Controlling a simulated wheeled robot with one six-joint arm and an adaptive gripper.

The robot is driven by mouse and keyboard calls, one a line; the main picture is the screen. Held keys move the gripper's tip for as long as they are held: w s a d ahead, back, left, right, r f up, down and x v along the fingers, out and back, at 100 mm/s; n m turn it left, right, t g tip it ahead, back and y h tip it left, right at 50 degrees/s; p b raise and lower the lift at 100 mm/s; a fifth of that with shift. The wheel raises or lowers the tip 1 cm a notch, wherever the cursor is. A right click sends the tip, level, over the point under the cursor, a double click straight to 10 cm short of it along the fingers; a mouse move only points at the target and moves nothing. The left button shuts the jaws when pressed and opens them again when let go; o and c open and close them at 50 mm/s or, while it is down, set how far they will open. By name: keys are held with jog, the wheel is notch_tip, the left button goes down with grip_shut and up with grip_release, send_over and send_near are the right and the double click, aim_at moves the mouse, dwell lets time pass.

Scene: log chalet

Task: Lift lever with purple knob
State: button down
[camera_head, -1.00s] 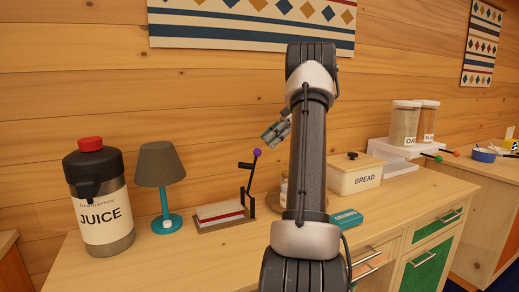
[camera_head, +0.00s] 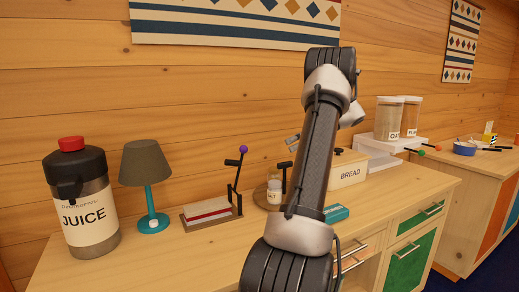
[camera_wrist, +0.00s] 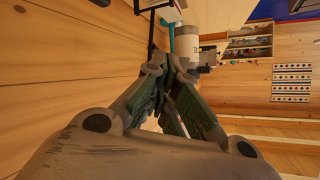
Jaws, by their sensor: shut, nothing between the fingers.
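The purple knob (camera_head: 243,149) tops a thin black lever (camera_head: 237,185) in the head view. The lever stands nearly upright, leaning slightly right, with a short black side piece near its top. It rises from the right end of a wooden base with a white and red block (camera_head: 208,209). My gripper (camera_head: 292,139) is mostly hidden behind my arm, with a tip showing right of the knob and apart from it. In the wrist view my gripper (camera_wrist: 166,72) is shut and empty. A black rod (camera_wrist: 150,35), apparently the lever, shows just beyond its fingertips; the knob is not visible there.
A teal lamp (camera_head: 150,190) and juice dispenser (camera_head: 85,205) stand left of the lever. A small jar (camera_head: 274,192) stands close on its right. The bread box (camera_head: 348,172) and a teal box (camera_head: 335,213) lie further right. The counter front is clear.

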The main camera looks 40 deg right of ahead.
notch_tip(320, 180, down, 6)
jog(key=s+a+m+t+h, duration=0.15)
jog(key=m+t+h, duration=0.35)
jog(key=m+t, duration=1.2)
jog(key=w+a+r+m+g, duration=0.2)
jog(key=w+a+m+g, duration=0.4)
jog(key=w, duration=0.5)
jog(key=shift+w+a+r, duration=0.2)
jog(key=shift+w+a, duration=0.1)
jog(key=shift+w+a+r+n+g+y, duration=0.2)
jog(key=shift+a+r+n+g+y, duration=0.15)
jog(key=shift+a+g, duration=0.2)
